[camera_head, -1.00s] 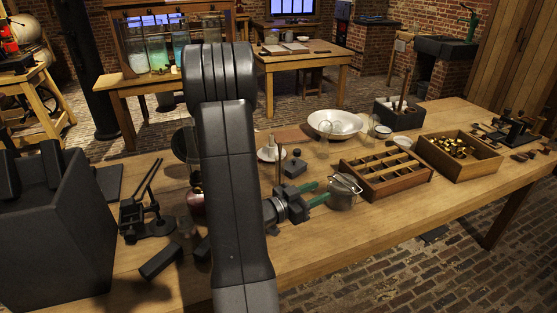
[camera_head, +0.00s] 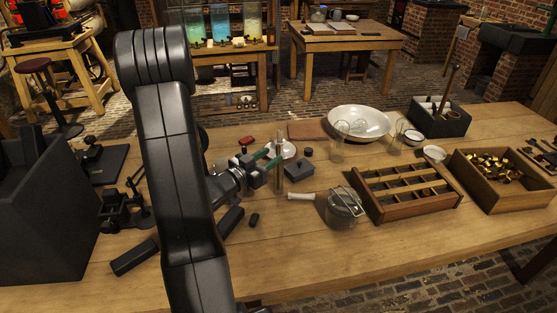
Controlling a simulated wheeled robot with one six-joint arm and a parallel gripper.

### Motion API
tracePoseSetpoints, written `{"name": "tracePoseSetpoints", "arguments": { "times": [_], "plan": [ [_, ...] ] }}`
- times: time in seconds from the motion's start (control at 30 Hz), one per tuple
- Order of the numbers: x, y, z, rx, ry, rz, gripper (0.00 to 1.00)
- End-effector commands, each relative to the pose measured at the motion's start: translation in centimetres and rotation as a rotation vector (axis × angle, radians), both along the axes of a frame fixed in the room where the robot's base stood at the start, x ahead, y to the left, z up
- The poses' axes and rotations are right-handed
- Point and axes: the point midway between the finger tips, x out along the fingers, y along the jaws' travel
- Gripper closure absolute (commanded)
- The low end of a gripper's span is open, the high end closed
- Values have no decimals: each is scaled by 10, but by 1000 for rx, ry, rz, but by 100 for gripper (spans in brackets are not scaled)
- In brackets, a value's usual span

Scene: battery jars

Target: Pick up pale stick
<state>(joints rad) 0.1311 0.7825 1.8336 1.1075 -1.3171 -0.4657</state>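A short pale stick (camera_head: 301,196) lies on the wooden workbench (camera_head: 330,262), just left of a small metal pot with a wire handle (camera_head: 345,205). My gripper (camera_head: 272,157), with green fingers, is to the upper left of the pale stick, apart from it. The fingers point right and look apart, with nothing clearly held between them. A thin brown upright rod (camera_head: 280,150) shows right by the fingertips; I cannot tell whether they touch it. My arm hides part of the bench on the left.
A dark block with a knob (camera_head: 299,169) stands behind the pale stick. A wooden compartment tray (camera_head: 408,209), a box of brass pieces (camera_head: 500,202) and a white basin (camera_head: 359,119) are right and behind. The bench front is mostly clear.

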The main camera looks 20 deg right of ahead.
Motion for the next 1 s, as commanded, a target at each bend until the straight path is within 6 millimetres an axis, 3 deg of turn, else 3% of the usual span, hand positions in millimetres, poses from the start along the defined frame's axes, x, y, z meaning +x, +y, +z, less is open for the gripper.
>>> {"name": "tracePoseSetpoints", "arguments": {
  "times": [0.17,0.5,0.77,0.8,1.0],
  "plan": [
    [4,-10,0,0,0,0,61],
    [22,-53,1,0,0,-1,61],
    [24,-56,0,0,0,1,61],
    [24,-56,0,0,0,1,63],
    [23,-56,0,0,0,1,100]
  ]
}}
